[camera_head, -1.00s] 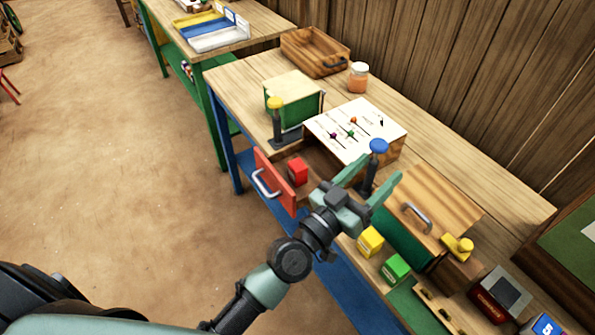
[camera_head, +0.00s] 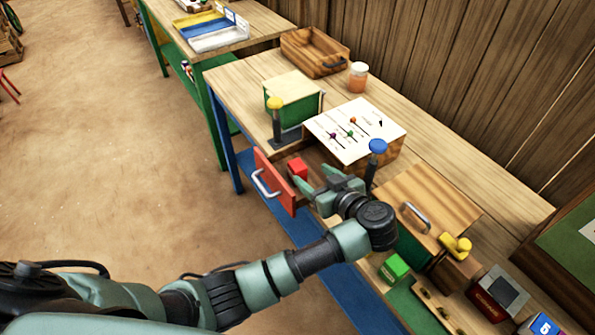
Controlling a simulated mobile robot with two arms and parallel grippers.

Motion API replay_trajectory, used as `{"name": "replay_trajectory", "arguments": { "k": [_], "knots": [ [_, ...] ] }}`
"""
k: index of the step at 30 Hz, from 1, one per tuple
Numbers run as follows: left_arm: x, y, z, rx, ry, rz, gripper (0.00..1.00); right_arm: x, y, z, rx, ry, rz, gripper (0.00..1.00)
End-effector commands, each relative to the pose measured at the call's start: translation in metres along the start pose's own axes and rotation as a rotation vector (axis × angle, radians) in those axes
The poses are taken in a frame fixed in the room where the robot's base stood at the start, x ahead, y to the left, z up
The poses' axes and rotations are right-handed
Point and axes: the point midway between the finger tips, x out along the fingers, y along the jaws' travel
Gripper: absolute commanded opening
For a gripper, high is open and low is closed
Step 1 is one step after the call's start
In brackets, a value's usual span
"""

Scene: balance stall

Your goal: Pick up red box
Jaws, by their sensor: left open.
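The small red box (camera_head: 298,169) sits in the pulled-out drawer, just behind the red drawer front (camera_head: 275,182) with its metal handle. My left gripper (camera_head: 301,182) is open and empty. Its fingers point left toward the red box, one finger near the box's lower right side and the other farther back over the drawer. I cannot tell whether a finger touches the box. The gripper and wrist cover part of the drawer's inside. My right gripper is not in view.
A blue-topped post (camera_head: 377,147) stands close behind the gripper. A white sloped panel (camera_head: 355,128) with coloured knobs, a green box (camera_head: 293,98) and a yellow-topped post (camera_head: 275,110) are on the table. A green block (camera_head: 394,268) lies to the lower right.

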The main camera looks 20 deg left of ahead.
Motion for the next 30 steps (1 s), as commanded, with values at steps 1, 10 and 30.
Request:
{"name": "replay_trajectory", "arguments": {
  "k": [1,10,30],
  "knots": [
    [0.006,-0.001,-0.002,0.002,0.003,-0.001,0.62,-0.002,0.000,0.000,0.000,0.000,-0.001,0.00],
    [0.047,-0.004,0.000,-0.001,0.006,-0.001,0.62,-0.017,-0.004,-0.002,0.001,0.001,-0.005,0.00],
    [0.064,-0.003,0.003,-0.005,0.002,0.003,0.00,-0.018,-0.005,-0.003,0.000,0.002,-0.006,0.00]
  ]
}}
